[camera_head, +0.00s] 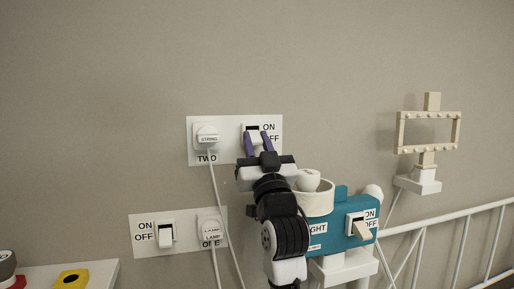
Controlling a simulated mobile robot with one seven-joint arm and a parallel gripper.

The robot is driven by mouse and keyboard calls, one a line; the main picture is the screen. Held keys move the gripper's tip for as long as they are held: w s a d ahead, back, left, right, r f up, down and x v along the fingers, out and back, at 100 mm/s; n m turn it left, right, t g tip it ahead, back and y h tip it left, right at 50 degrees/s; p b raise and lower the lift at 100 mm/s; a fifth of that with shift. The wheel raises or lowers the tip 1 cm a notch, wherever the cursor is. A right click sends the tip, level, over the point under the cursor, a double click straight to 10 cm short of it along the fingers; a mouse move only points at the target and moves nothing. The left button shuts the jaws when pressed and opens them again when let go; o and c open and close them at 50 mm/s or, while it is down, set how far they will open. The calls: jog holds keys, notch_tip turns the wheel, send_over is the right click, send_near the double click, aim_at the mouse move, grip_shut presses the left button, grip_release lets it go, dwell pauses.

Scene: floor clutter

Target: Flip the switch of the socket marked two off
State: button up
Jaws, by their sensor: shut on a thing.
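The socket marked TWO (226,122) is a white wall plate with a plug labelled STRING (207,135) on its left. Its switch (252,129) is on the right, beside ON above and OFF below, the latter partly covered. The switch shows a dark upper part and white lower down. My gripper (257,138) reaches up to it from below, its purple fingers either side of the switch's lower part and shut on it. The fingers and wrist hide part of the switch, so its exact position is hard to tell.
A plate marked ONE (146,247) sits lower left with its own switch and a LAMP plug (210,230). A teal box (340,232) with a switch stands close right of my arm. Cords hang left of my arm. A white railing (440,220) is at right.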

jog(key=o, duration=1)
jog(key=shift+f, duration=0.15)
